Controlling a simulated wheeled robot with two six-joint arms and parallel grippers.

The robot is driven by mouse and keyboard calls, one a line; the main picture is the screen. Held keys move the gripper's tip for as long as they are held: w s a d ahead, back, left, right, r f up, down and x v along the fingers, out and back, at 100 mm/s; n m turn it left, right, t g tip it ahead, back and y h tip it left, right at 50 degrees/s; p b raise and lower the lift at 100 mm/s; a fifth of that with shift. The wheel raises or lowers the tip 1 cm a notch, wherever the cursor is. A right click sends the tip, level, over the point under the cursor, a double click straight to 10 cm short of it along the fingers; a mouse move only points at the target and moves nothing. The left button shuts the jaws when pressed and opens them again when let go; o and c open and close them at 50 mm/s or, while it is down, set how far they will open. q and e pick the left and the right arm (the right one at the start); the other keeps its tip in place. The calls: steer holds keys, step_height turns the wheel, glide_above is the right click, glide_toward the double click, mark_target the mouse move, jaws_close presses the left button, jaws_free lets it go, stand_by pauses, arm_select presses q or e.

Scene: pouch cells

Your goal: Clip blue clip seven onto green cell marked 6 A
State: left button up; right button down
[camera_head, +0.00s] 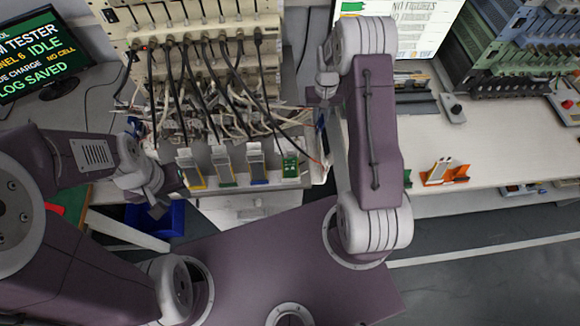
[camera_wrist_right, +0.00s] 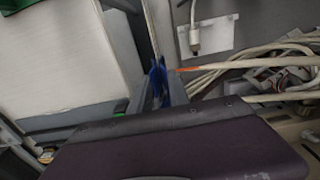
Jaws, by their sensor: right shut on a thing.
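In the wrist view my right gripper (camera_wrist_right: 160,95) is shut on a blue clip (camera_wrist_right: 157,80); its number cannot be read. In the head view this gripper (camera_head: 322,100) points down at the right end of the cable-covered rack, with a bit of blue below it. Pouch cells stand in a row of coloured holders at the bench front. One is in a green holder (camera_head: 223,166), and another green holder (camera_head: 290,167) is at the row's right end. No 6 A mark is readable. My left gripper (camera_head: 158,207) is over a blue bin; its jaws are unclear.
The blue bin (camera_head: 170,222) is below the bench front. Many black and white cables hang from the tester rack (camera_head: 205,50). An orange holder (camera_head: 444,176) with pale cells stands on the right bench (camera_head: 500,140), which is mostly clear. The tester screen (camera_head: 40,55) shows channel 6 idle.

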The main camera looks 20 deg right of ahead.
steer(key=shift+r, duration=0.1)
step_height(320, 180, up, 4)
steer(key=p, duration=0.3)
steer(key=shift+r+p, duration=0.2)
steer(key=shift+p, duration=0.2)
steer(key=shift+a, duration=0.1)
steer(key=shift+a+r+m+p, duration=0.2)
steer(key=shift+r+m+p, duration=0.1)
steer(key=shift+m+p, duration=0.1)
steer(key=s+a+r+m+g+p, duration=0.1)
steer(key=s+a+r+m+p, duration=0.1)
steer(key=a+m, duration=0.4)
steer(key=s+a+r+m+g+p, duration=0.2)
steer(key=s+a+m+p, duration=0.3)
steer(key=m, duration=0.6)
steer(key=a+p, duration=0.1)
steer(key=a, duration=0.1)
steer(key=shift+a+y, duration=0.3)
